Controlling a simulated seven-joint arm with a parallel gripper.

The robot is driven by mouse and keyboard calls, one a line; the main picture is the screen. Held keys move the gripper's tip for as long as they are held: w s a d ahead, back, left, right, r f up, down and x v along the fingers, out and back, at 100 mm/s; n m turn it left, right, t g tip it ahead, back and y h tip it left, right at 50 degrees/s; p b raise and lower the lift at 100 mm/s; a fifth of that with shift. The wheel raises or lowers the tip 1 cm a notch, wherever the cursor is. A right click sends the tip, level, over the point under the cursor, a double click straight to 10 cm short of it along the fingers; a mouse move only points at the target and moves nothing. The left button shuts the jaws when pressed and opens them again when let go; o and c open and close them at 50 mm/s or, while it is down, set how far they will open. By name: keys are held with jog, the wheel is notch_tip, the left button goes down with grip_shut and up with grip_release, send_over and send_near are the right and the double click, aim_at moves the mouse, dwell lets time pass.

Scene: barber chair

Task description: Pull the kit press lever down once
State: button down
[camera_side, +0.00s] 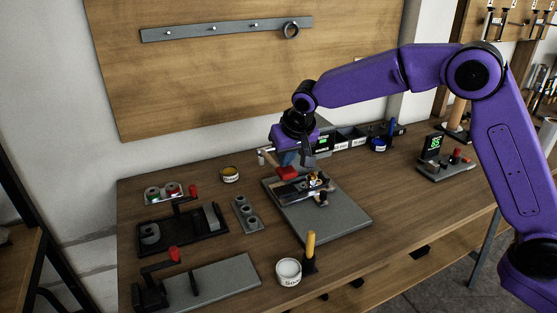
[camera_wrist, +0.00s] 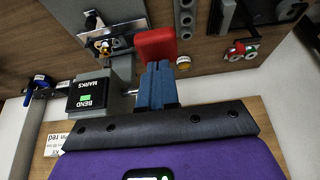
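A press with a red lever handle (camera_side: 287,173) stands at the back of a grey plate (camera_side: 325,222) in the middle of the bench. The red handle also shows in the wrist view (camera_wrist: 155,44), just beyond my fingertips. My gripper (camera_side: 287,160) points down right above the handle; its blue fingers show in the wrist view (camera_wrist: 156,72). The fingers look shut against each other, with the handle beyond their tips rather than between them. I cannot tell whether the tips touch it. The lever's pivot is partly hidden.
Two other red-knobbed fixtures stand at left, one behind (camera_side: 180,233) and one in front (camera_side: 205,286). A grey block with round holes (camera_side: 247,214) lies left of the plate. A white tin (camera_side: 288,272) and yellow-handled tool (camera_side: 310,248) stand in front.

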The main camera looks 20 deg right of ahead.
jog(key=shift+w+r, duration=0.1)
jog(key=shift+r, duration=0.4)
notch_tip(320, 180, up, 6)
jog(key=w, duration=0.1)
jog(key=shift+w, duration=0.4)
dwell(0.7)
jog(key=s+d+f+n+g, duration=0.1)
jog(key=s+d+n, duration=0.3)
jog(key=s, duration=1.1)
jog(key=s+d+f+n+g, duration=0.2)
jog(key=s+d+f+n, duration=0.2)
jog(key=s+d, duration=0.4)
jog(key=s+d+f+n+g, duration=0.1)
jog(key=s+d+n, duration=0.3)
jog(key=s, duration=1.7)
jog(key=d+f, duration=0.1)
jog(key=d, duration=0.1)
jog(key=shift+s+d+f+n+g, duration=0.15)
jog(key=shift+s+d+n+g, duration=0.15)
jog(key=shift+s+g, duration=0.1)
